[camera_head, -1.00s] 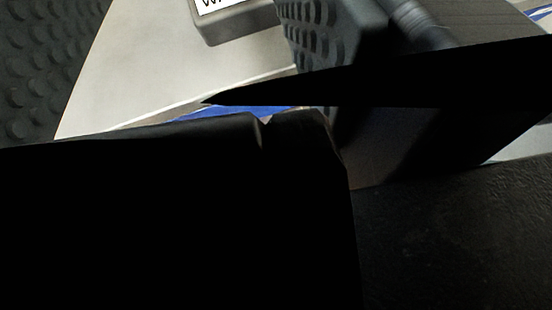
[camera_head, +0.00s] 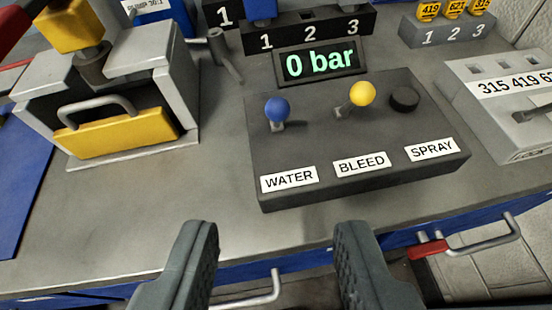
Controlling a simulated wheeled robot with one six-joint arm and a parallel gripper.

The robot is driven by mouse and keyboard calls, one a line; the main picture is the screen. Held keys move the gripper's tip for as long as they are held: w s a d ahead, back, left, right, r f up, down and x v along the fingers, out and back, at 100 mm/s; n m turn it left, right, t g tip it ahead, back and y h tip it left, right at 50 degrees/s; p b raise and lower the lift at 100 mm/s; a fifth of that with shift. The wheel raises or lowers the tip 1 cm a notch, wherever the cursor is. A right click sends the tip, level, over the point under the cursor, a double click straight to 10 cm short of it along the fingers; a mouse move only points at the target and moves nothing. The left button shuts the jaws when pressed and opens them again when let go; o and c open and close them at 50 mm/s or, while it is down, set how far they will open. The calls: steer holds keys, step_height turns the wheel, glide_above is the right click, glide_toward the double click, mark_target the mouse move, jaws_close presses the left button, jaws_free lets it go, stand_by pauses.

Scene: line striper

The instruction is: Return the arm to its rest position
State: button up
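My gripper (camera_head: 275,262) is at the bottom of the view. Its two dark ribbed fingers stand wide apart with nothing between them. It is above the front edge of the grey worktop (camera_head: 215,205), and the fingers do not seem to touch anything. The rest of my arm is out of view.
A dark control box (camera_head: 365,130) has a blue-knobbed lever (camera_head: 277,109), a yellow-knobbed lever (camera_head: 362,94) and a black knob (camera_head: 404,98). Its display (camera_head: 320,63) reads "0 bar". A yellow-fronted unit (camera_head: 125,133) stands left, a grey box (camera_head: 505,100) right. Metal handles (camera_head: 490,240) protrude below the worktop.

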steer(key=s+a+r+n+t, duration=0.1)
steer(key=a+r+t, duration=0.1)
steer(key=a, duration=0.6)
steer(key=s+a+r+n+t+y, duration=0.1)
steer(key=s+a+r+t, duration=0.1)
steer(key=a, duration=0.6)
steer(key=shift+a+t, duration=0.25)
steer(key=shift+t, duration=0.45)
